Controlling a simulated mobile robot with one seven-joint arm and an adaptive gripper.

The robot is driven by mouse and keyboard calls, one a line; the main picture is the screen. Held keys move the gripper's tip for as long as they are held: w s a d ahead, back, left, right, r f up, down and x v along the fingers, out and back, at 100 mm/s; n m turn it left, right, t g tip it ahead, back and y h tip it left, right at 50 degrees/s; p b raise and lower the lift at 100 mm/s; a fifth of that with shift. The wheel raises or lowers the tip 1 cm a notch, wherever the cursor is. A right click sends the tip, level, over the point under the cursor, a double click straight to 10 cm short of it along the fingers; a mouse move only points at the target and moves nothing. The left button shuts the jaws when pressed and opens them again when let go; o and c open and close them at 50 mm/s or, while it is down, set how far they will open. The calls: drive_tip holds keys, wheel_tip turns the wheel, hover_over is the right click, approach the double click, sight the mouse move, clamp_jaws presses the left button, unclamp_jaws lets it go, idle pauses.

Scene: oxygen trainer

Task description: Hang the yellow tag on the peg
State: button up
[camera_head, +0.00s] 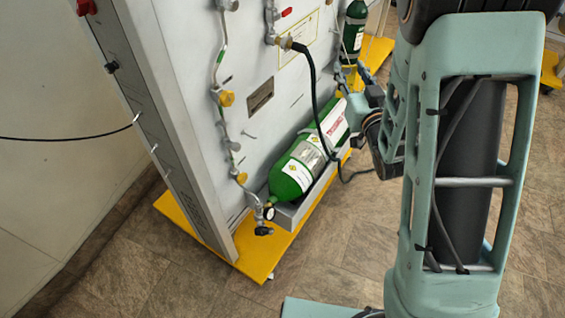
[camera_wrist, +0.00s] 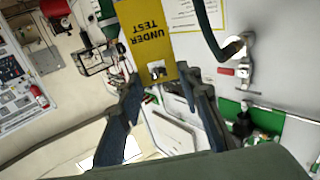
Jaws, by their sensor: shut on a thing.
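The yellow tag (camera_wrist: 150,35) with black upside-down "UNDER TEST" lettering stands out from the top of the wrist view. My gripper (camera_wrist: 160,84) is shut on its near end, one finger at each side edge. A small light and dark spot, perhaps a hole, shows near that end. I cannot tell which peg is the task's.
The grey panel (camera_head: 180,110) stands on a yellow base (camera_head: 285,245). A green cylinder (camera_head: 295,175) lies in a tray at its foot. A pipe with yellow knobs (camera_head: 227,99) runs down the face, and a black hose (camera_head: 313,85) hangs beside it. Floor in front is clear.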

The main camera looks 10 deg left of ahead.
drive_tip(key=s+a+f+n+g+y+b, duration=0.3)
drive_tip(key=s+a+f+y+b, duration=0.15)
drive_tip(key=a+f+b, duration=0.4)
drive_tip(key=s+a+f+n+g+y+b, duration=0.35)
drive_tip(key=s+a+f+b, duration=0.2)
drive_tip(key=f+b, duration=0.55)
drive_tip(key=shift+t+y, duration=0.3)
drive_tip(key=shift+t, duration=0.05)
drive_tip(key=w+a, duration=0.1)
drive_tip(key=a, duration=0.2)
drive_tip(key=w+a+f+p, duration=0.1)
drive_tip(key=a, duration=0.2)
drive_tip(key=w+a+f+p, duration=0.1)
drive_tip(key=a, duration=0.2)
drive_tip(key=shift+w+a, duration=0.1)
drive_tip(key=shift+w, duration=0.15)
drive_tip(key=shift+w+a+f+b, duration=0.15)
drive_tip(key=shift+a+f+b, duration=0.2)
drive_tip(key=shift+b, duration=0.25)
drive_tip(key=shift+r, duration=0.1)
drive_tip(key=o, duration=1)
drive_tip(key=shift+c, duration=0.2)
